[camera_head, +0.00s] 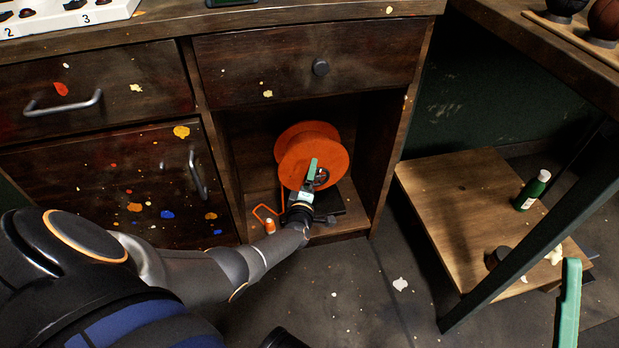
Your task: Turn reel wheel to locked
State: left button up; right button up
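An orange reel wheel (301,146) stands upright inside the open cubby of the dark wooden cabinet. It rests on a dark base (329,208), partly hidden by my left gripper. My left gripper (313,172), with green fingers, reaches in from the left and is at the front face of the reel, near its dark hub. I cannot tell whether its fingers are closed on anything there. My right gripper (570,305) shows only as a green finger at the lower right edge; its opening cannot be seen. No lock marking on the reel is readable.
An orange wire handle or hook (265,213) lies left of the reel on the cubby floor. The cubby walls are close around my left gripper. A low wooden shelf (440,205) at the right holds a green bottle (532,190).

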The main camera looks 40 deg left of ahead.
pick_arm(q)
jog(key=c, duration=1)
jog(key=shift+r, duration=0.1)
jog(key=shift+c, duration=0.2)
jog(key=shift+d+r+m+g+p, duration=0.1)
jog(key=shift+r+m+g+p, duration=0.2)
jog(key=shift+m+p, duration=0.45)
jog(key=shift+w+r+m+g+p, duration=0.1)
jog(key=shift+m+g+p, duration=0.35)
jog(key=shift+p, duration=0.2)
jog(key=shift+w+d+r+m+g+p, duration=0.15)
jog(key=shift+m+g+p, duration=0.2)
jog(key=shift+m+p, duration=0.35)
jog(key=shift+d+m+g, duration=0.15)
jog(key=shift+m+g, duration=0.15)
jog(key=shift+m, duration=0.5)
